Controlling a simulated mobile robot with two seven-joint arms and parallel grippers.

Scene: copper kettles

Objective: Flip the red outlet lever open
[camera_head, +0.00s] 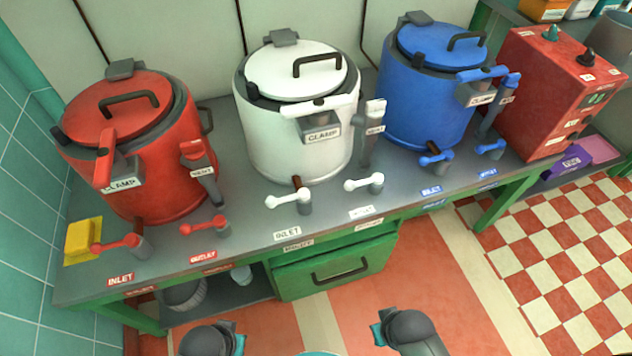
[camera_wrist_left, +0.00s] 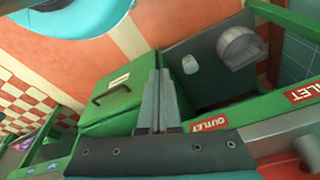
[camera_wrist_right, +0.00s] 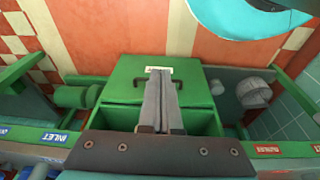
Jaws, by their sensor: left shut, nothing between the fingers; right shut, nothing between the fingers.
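The red outlet lever (camera_head: 204,229) is on the bench in front of the red kettle (camera_head: 135,150), above a red OUTLET label (camera_head: 203,257). Its arm points left from a grey valve body (camera_head: 223,224). My left gripper (camera_wrist_left: 160,72) is shut and empty in the left wrist view, with OUTLET labels (camera_wrist_left: 210,124) on the bench edge beyond it. My right gripper (camera_wrist_right: 160,75) is shut and empty in the right wrist view. In the head view both arms show at the bottom edge, in front of the bench and apart from the lever; their fingertips are not clear there.
A red inlet lever (camera_head: 118,244) sits left of the outlet lever, next to a yellow block (camera_head: 83,241). The red vent handle (camera_head: 198,160) is above and behind. White (camera_head: 297,120) and blue (camera_head: 430,95) kettles stand right. A green drawer (camera_head: 335,267) is below the bench.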

